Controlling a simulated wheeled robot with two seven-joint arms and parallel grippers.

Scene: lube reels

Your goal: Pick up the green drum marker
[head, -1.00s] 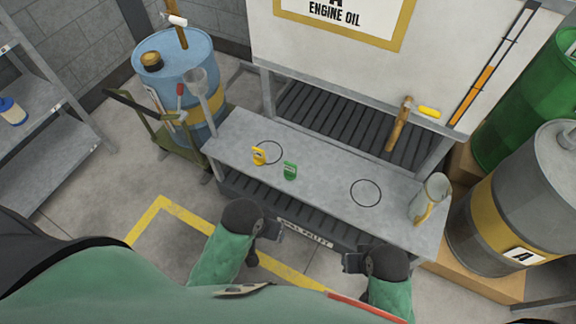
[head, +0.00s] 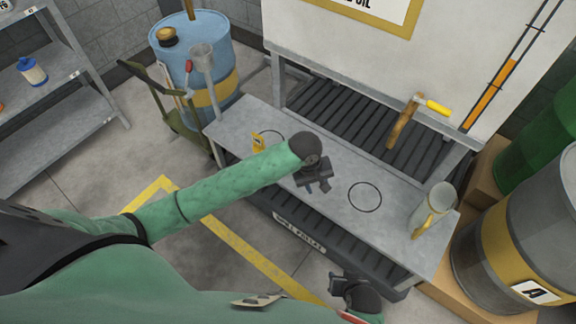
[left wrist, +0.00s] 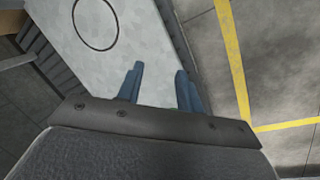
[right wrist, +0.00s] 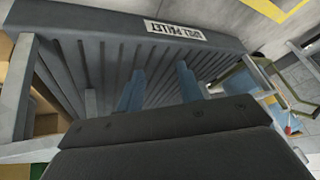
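The green drum marker is hidden in the head view behind my left arm and gripper. A faint green trace shows low between the fingers in the left wrist view, too small to be sure of. My left gripper (head: 324,187) is over the middle of the grey bench (head: 405,208). Its two fingers are apart and empty in the left wrist view (left wrist: 159,68). My right gripper (head: 338,285) is low in front of the bench, its fingers apart with nothing between them in the right wrist view (right wrist: 159,70).
A yellow marker (head: 258,142) stands at the bench's left part. A jug (head: 432,208) stands at its right end. An empty drawn circle (head: 365,197) lies between. A blue drum (head: 195,55) is behind left, and a grey drum (head: 525,235) at right.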

